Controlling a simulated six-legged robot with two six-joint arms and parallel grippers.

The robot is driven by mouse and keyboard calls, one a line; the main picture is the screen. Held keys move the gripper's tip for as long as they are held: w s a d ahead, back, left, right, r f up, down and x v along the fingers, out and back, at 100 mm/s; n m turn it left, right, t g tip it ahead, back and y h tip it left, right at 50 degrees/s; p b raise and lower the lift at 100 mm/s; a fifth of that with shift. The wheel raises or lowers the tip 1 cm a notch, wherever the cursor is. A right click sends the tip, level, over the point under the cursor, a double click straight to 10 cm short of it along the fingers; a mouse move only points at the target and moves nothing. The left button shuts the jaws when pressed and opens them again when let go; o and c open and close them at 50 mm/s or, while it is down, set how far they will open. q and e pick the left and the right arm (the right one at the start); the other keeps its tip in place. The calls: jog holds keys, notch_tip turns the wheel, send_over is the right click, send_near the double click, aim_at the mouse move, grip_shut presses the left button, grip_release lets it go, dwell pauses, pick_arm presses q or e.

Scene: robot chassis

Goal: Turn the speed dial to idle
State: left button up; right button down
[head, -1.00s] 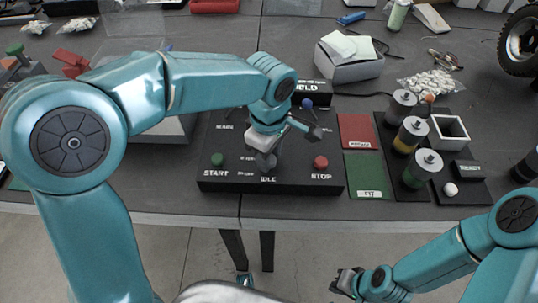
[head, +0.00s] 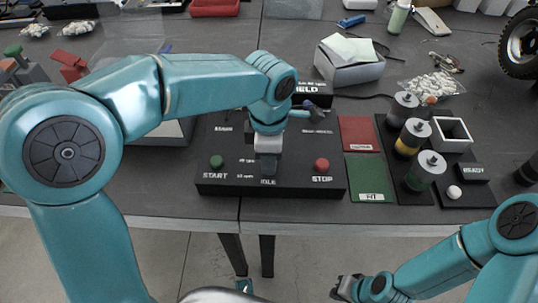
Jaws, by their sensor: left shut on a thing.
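The black control panel (head: 215,180) lies near the front edge of the table, with a green START button (head: 217,161) at its left and a red STOP button (head: 322,165) at its right. The IDLE label shows at its front middle. My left gripper (head: 267,168) points down at the middle of the panel, between the two buttons, and is shut on the speed dial, which it hides almost fully. The dial's pointing direction cannot be seen. My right gripper (head: 347,289) hangs low in front of the table, away from the panel; its jaws are too small to read.
Right of the panel are a red card (head: 359,133), a green card (head: 368,178) and several capped cylinders (head: 425,170) on a dark tray. A grey box (head: 349,67) with paper stands behind. A red clamp-like thing (head: 70,66) is at left.

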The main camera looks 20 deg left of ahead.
pick_arm(q)
jog(key=shift+w+r, duration=0.1)
jog(key=shift+r, duration=0.05)
jog(key=o, duration=1)
jog(key=shift+o, duration=0.2)
notch_tip(320, 180, up, 16)
jog(key=p, duration=0.3)
jog(key=shift+r, duration=0.15)
jog(key=shift+s, duration=0.2)
